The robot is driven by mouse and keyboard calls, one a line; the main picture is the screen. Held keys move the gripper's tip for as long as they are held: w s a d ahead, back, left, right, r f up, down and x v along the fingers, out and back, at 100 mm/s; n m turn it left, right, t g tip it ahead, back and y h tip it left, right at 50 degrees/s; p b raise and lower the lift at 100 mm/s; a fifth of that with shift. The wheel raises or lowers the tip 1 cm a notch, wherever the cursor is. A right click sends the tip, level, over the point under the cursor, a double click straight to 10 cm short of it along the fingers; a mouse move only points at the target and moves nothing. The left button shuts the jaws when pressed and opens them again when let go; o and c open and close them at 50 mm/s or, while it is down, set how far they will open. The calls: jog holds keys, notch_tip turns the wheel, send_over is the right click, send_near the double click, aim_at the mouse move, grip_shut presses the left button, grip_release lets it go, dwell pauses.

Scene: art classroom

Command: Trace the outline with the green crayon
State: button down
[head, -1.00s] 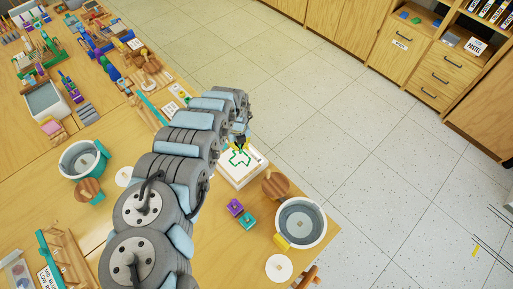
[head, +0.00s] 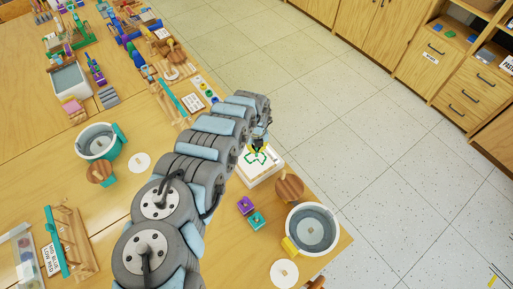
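A white board or pad (head: 262,178) lies near the table's right edge, with a green outline (head: 249,168) on its top. My gripper (head: 259,147) is over the far part of the board, at the end of my arm. It is small and partly hidden by my arm. A yellow bit shows at its tip, and I cannot tell whether it is part of the gripper or something held. I cannot make out a green crayon, nor whether the fingers are open or shut.
Another bowl (head: 98,141) stands at the left. Many art supplies crowd the table's far end. Bare wood lies around (head: 215,262) the front.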

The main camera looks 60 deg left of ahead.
jog(key=shift+f+b, duration=1.05)
jog(key=shift+f, duration=0.45)
dwell(1.6)
jog(key=shift+r, duration=0.1)
jog(key=shift+r+p, duration=1.6)
jog(key=shift+r, duration=0.35)
jog(key=shift+d+f, duration=0.1)
jog(key=shift+w+d+f, duration=0.35)
jog(key=shift+d+f, duration=0.1)
jog(key=shift+d, duration=0.25)
jog(key=shift+d+f+b, duration=0.1)
jog(key=shift+f+b, duration=0.75)
jog(key=shift+f, duration=0.7)
jog(key=shift+r, duration=0.1)
